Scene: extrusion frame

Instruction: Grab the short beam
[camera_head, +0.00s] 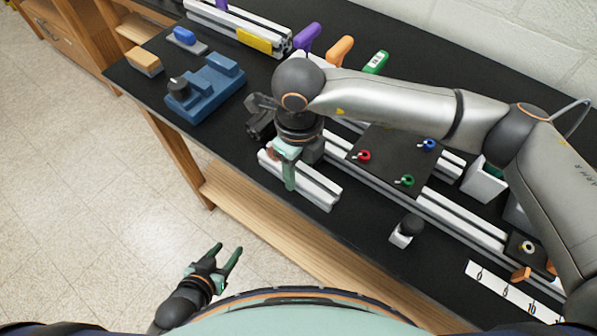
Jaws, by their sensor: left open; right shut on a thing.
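The short beam (318,190) is a light grey slotted extrusion near the table's front edge. My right gripper (288,178) reaches down over it from above, near the beam's left part, and is shut on it. One green finger shows on the beam's front side; the other finger is mostly hidden. I cannot tell whether the beam is lifted off the table. My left gripper (226,262) is open and empty, low over the floor in front of the table.
Longer beams with a black plate (387,157) lie behind. A blue fixture (205,88) stands left, with a wooden block (144,61) beyond. Purple (307,37), orange (340,50) and green (376,62) handles stand at the back. A ruler strip (510,297) lies right.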

